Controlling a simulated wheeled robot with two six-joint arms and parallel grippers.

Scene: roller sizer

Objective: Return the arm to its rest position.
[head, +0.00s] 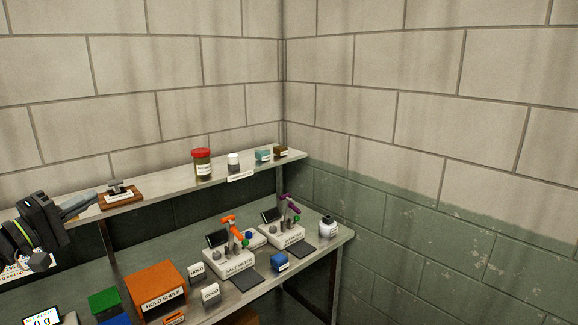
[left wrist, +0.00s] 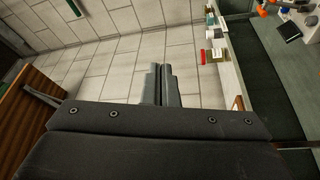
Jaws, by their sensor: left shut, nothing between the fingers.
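My left gripper (head: 80,206) is at the left of the head view, in front of the left part of the upper shelf. Its grey fingers are together with nothing between them. In the left wrist view the closed fingers (left wrist: 162,86) point toward the block wall, apart from any object. My right gripper is in neither view.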

